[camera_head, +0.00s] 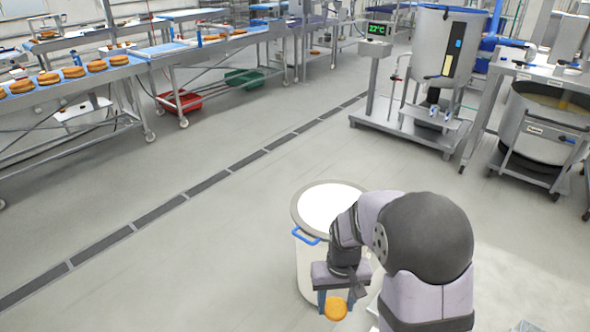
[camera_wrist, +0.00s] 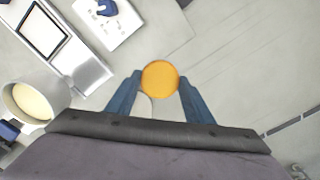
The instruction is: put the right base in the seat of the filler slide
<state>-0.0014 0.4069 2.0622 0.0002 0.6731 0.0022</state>
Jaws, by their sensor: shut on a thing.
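A golden-orange round base (camera_head: 336,309) is held between the blue fingers of my gripper (camera_head: 336,300). In the wrist view the base (camera_wrist: 160,78) shows as a full disc between the two fingertips, and it is clear of any surface as far as I can see. My gripper points down over the floor, in front of the white tub. The filler slide and its seat cannot be clearly made out. A white plate with a blue part (camera_wrist: 108,22) at the top of the wrist view may belong to the filler, but I cannot tell.
A white tub (camera_head: 308,262) with a grey rim and blue handle stands close behind my gripper. A metal unit with a dark-framed panel (camera_wrist: 42,30) lies at upper left in the wrist view. Conveyors with several rounds (camera_head: 97,65) stand far left. Open floor lies between.

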